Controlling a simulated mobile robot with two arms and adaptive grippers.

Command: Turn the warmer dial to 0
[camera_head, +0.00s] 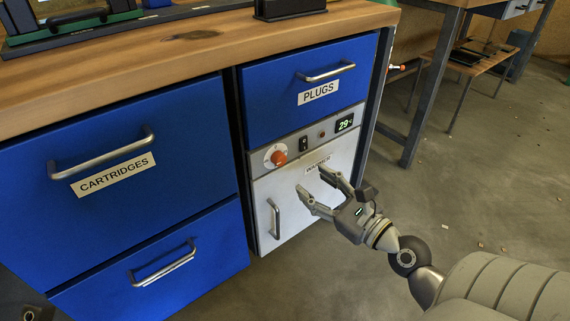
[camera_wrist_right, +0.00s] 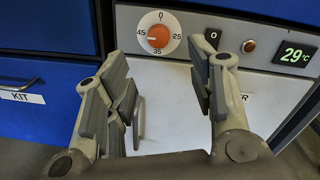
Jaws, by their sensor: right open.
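The warmer dial is an orange-red knob (camera_head: 278,158) on a white round scale, on the grey control strip of the warmer. In the right wrist view the knob (camera_wrist_right: 158,37) shows near the top, with 0 above it, 25 to the right, 35 below and 45 to the left. A pale mark on the knob appears to point left, toward 45. My right gripper (camera_head: 311,179) is open and empty in front of the white warmer door, below and right of the dial, apart from it. In the wrist view its fingers (camera_wrist_right: 160,68) stand apart below the dial. My left gripper is not in view.
Right of the dial are a black switch (camera_head: 303,144), a small round lamp (camera_head: 322,134) and a display (camera_head: 345,124) reading 29°C. The white door (camera_head: 300,205) has a handle (camera_head: 274,218). The PLUGS drawer handle (camera_head: 327,73) juts out above; the CARTRIDGES drawer (camera_head: 130,130) is left.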

